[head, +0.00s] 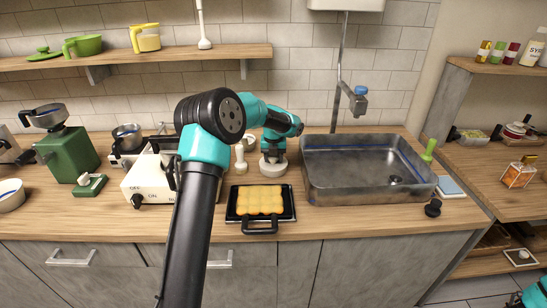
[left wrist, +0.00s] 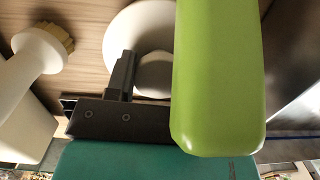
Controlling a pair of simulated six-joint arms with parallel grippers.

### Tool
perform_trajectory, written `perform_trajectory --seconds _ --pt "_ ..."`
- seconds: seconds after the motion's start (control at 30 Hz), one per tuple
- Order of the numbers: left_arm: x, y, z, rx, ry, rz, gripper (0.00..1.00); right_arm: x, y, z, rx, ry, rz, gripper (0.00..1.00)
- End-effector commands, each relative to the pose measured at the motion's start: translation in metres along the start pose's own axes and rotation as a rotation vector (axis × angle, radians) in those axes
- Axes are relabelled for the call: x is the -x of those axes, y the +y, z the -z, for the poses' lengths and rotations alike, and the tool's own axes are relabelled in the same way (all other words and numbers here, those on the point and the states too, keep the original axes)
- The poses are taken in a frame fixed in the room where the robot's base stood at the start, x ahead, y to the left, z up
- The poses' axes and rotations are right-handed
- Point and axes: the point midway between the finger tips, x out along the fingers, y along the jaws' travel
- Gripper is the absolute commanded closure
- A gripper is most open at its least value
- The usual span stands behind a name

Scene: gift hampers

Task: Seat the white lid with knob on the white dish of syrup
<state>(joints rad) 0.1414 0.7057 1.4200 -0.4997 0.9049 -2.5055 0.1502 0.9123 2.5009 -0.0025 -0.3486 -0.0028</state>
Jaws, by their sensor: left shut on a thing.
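My left gripper (head: 272,151) points down at the back of the counter, left of the sink. It is shut on the knob of a round white lid (head: 273,168). In the left wrist view the white lid (left wrist: 120,45) lies under a dark finger of the gripper (left wrist: 150,75), and a lime-green shape hides the other finger. I cannot tell whether the white dish of syrup is under the lid. A white bowl (head: 11,196) stands at the far left; its contents are unclear. My right gripper is out of view; only a teal part of that arm shows at bottom right.
A white brush-like object (head: 240,160) stands just left of the lid. A black tray of yellow buns (head: 260,203) lies in front. The metal sink (head: 330,185) is to the right, a white appliance (head: 150,185) to the left. The wooden shelf (head: 150,57) hangs above.

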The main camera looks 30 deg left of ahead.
Motion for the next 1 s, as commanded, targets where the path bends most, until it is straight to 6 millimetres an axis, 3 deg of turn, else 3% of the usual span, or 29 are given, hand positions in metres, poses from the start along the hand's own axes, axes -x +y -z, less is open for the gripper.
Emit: perform_trajectory --seconds 0.07,0.1,0.4,0.57,0.8,1.0 --pt "-0.0007 0.0000 0.0001 0.000 0.000 0.000 0.74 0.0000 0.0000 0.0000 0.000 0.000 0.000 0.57" --pt "-0.0009 0.0000 0.0001 0.000 0.000 0.000 0.51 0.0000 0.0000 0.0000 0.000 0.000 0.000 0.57" --pt "-0.0008 0.0000 0.0001 0.000 0.000 0.000 0.22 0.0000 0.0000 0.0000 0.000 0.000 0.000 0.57" --pt "-0.0008 0.0000 0.0001 0.000 0.000 0.000 0.22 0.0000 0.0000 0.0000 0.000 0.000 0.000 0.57" --pt "-0.0008 0.0000 0.0001 0.000 0.000 0.000 0.00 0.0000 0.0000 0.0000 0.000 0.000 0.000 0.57" --pt "-0.0008 0.0000 0.0001 0.000 0.000 0.000 0.00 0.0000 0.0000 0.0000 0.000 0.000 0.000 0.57"
